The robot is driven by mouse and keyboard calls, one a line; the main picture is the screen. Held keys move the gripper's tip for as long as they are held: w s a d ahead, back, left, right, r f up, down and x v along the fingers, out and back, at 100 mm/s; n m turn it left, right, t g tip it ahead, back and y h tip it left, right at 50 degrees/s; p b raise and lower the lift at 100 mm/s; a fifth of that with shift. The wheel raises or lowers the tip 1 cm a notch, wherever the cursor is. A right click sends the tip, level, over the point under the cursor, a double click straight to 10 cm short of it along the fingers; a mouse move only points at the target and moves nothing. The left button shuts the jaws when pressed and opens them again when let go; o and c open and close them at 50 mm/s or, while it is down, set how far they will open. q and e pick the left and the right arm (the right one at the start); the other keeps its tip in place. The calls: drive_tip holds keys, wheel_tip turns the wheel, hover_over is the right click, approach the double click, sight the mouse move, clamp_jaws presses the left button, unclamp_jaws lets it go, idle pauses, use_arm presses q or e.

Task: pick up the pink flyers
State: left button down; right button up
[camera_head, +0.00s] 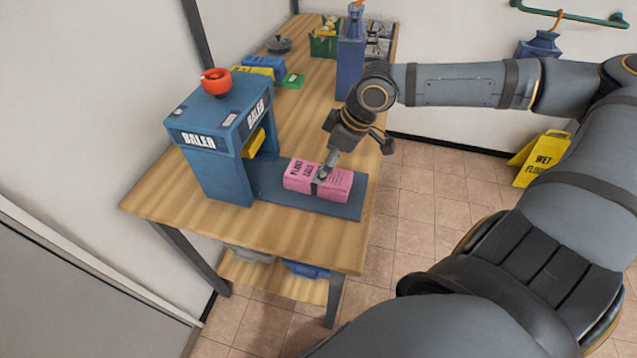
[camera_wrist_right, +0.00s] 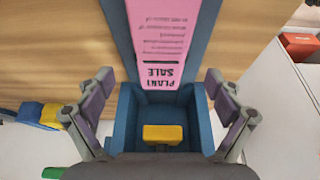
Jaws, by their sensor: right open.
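The pink flyers (camera_head: 335,187) are a strapped-looking bundle with dark print. They lie on the flat blue bed (camera_head: 265,188) in front of the blue baler (camera_head: 222,135). In the right wrist view the pink flyers (camera_wrist_right: 162,30) show at the top middle, with the baler's yellow part (camera_wrist_right: 163,134) below. My right gripper (camera_head: 326,172) is over the bundle, pointing down and covering part of its top. In the wrist view my right gripper (camera_wrist_right: 158,85) has its two fingers spread wide with nothing between them. I cannot tell whether a finger touches the bundle. My left gripper is not in view.
A red-orange knob (camera_head: 215,80) tops the baler. A blue bin (camera_head: 264,67), a green item (camera_head: 292,80) and a tall blue container (camera_head: 350,65) stand farther back on the wooden table (camera_head: 170,205). A yellow wet-floor sign (camera_head: 541,158) stands on the tiles.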

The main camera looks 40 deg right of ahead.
drive_tip(key=shift+f, duration=0.2)
drive_tip(key=shift+f+b, duration=0.35)
drive_tip(key=b+x, duration=0.1)
drive_tip(key=x, duration=0.2)
drive_tip(key=shift+f, duration=0.1)
drive_tip(key=shift+w+a+f+b, duration=0.25)
drive_tip(key=shift+a+f+b, duration=0.1)
drive_tip(key=shift+f, duration=0.1)
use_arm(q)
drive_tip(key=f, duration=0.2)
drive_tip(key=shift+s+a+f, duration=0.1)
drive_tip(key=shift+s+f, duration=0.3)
use_arm(e)
drive_tip(key=shift+d, duration=0.1)
drive_tip(key=c, duration=1.6)
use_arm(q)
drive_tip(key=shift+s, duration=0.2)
